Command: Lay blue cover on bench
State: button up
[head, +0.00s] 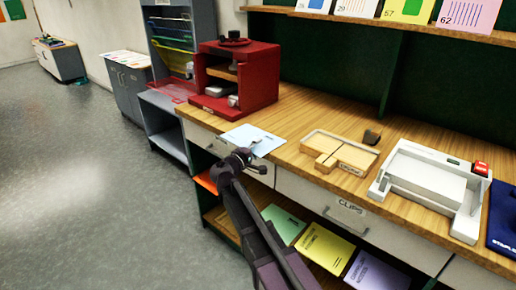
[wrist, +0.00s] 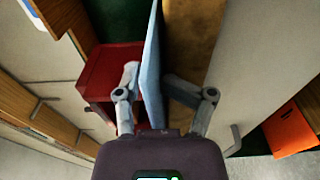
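The light blue cover (head: 246,133) is a thin flat sheet at the front edge of the wooden bench (head: 310,112), in front of the red cabinet. I cannot tell whether it touches the bench top. In the wrist view the cover (wrist: 151,65) shows nearly edge-on between the fingers. My gripper (wrist: 150,82) is closed in on it, one finger on each side. In the head view my gripper (head: 255,142) is at the cover's near edge, with my arm reaching up from below.
The red open cabinet (head: 262,85) stands just behind the cover. A wooden tray (head: 345,150), a small dark block (head: 372,137) and a white device (head: 428,180) stand to the right. Drawers and a shelf of coloured booklets (head: 323,246) are below. Bare wood lies between cabinet and tray.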

jog(key=shift+a, duration=0.1)
jog(key=v, duration=1.2)
dwell(0.7)
